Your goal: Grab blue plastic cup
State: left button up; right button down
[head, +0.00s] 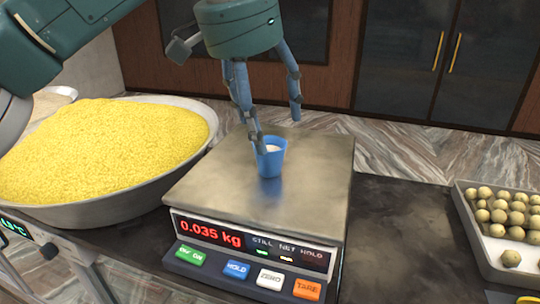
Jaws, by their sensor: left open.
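The blue plastic cup (271,164) stands upright on the metal plate of the scale (225,190) in the head view. Something pale shows inside it. My left gripper (277,130) is above the cup, pointing down, with its fingers spread. One finger's tip overlaps the cup's left rim; I cannot tell whether it touches. The other finger is higher up, to the right of the cup and apart from it. My right gripper is not in view.
A wide metal bowl heaped with yellow grains (95,150) stands close to the scale's left. The scale reads 0.035 kg. A tray of round sweets (487,240) is at the right. Dark counter (400,235) between scale and tray is clear.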

aim_at(270, 145)
pick_arm(q)
jog(key=x, duration=0.1)
jog(key=p+x, duration=0.1)
jog(key=x, duration=0.2)
jog(key=shift+w+a+p, duration=0.2)
jog(key=shift+a+p, duration=0.1)
jog(key=shift+a, duration=0.05)
jog(key=shift+x, duration=0.95)
jog(key=shift+s+d+f, duration=0.1)
jog(key=shift+f, duration=0.15)
jog(key=c, duration=1.2)
jog(key=shift+r, duration=0.1)
jog(key=shift+c, duration=0.5)
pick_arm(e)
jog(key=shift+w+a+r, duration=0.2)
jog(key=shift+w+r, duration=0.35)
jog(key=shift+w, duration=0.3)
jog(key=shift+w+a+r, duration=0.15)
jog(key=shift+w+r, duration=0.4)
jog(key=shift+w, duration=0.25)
